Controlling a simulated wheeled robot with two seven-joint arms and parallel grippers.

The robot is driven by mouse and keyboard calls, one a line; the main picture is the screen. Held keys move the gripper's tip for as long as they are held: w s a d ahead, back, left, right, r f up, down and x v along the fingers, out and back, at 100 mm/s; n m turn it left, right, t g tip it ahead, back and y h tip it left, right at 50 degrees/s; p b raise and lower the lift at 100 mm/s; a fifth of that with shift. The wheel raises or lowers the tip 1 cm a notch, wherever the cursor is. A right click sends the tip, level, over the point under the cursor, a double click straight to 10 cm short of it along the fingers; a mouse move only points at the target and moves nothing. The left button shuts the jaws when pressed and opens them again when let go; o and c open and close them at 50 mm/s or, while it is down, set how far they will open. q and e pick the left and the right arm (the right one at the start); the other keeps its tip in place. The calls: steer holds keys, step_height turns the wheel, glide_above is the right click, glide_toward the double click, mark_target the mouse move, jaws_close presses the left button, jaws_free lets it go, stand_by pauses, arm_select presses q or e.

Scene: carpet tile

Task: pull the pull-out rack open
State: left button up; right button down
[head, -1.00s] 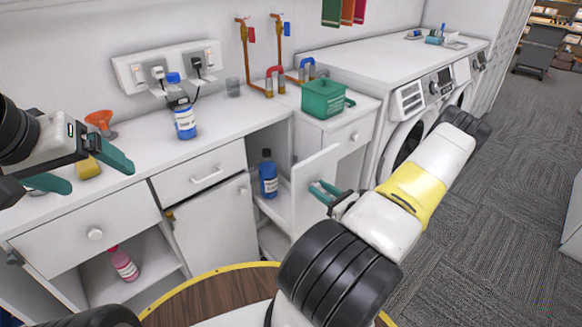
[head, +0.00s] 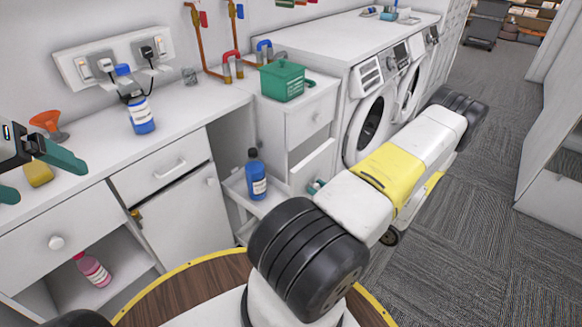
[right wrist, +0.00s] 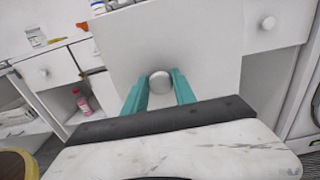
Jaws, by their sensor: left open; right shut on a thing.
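The pull-out rack stands partly out of its bay under the counter; its white front panel (head: 312,165) is partly hidden by my right arm in the head view. A blue bottle (head: 257,175) stands upright on the rack's shelf behind the panel. In the right wrist view the panel (right wrist: 115,75) carries a round silver knob (right wrist: 160,82). My right gripper (right wrist: 160,92) is shut on this knob, a teal finger on each side; in the head view the gripper (head: 316,187) is mostly hidden. My left gripper (head: 50,182) is open and empty above the counter at the left edge.
A green box (head: 282,80) stands on the cabinet beside the washers (head: 372,120). A pink bottle (head: 92,270) sits in the lower left bay. Carpet (head: 455,230) is clear at right.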

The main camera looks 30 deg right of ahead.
steer(key=shift+s, duration=0.1)
stand_by(0.3)
steer(key=c, duration=1)
jaws_free()
steer(key=shift+c, duration=0.2)
steer(key=v, duration=0.8)
